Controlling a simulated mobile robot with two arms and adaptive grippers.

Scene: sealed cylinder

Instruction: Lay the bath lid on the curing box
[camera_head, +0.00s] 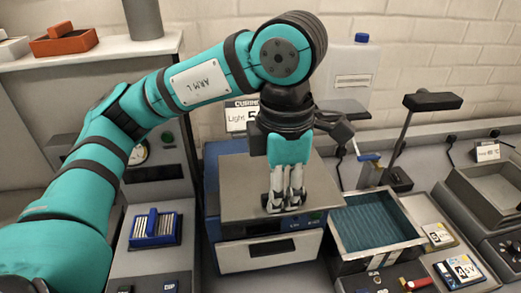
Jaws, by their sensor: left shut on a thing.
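My left gripper (286,203) points down and is shut on the bath lid (240,188), a flat grey plate; the fingers hide where they grip it. The lid lies over the top of the curing box (270,252), a blue box with a pale front. The lid covers most of the box top, with blue edge showing at the left and back. I cannot tell whether the lid touches the box or hangs just above it. An open metal bath (378,226) with a ribbed teal inside stands right of the box. My right gripper is not in view.
A dark lamp stand (400,150) rises behind the bath. A white jug with a blue cap (347,75) stands at the back. A blue rack (155,228) sits left of the box. A grey tray (490,190) is at the far right. Small items crowd the front right.

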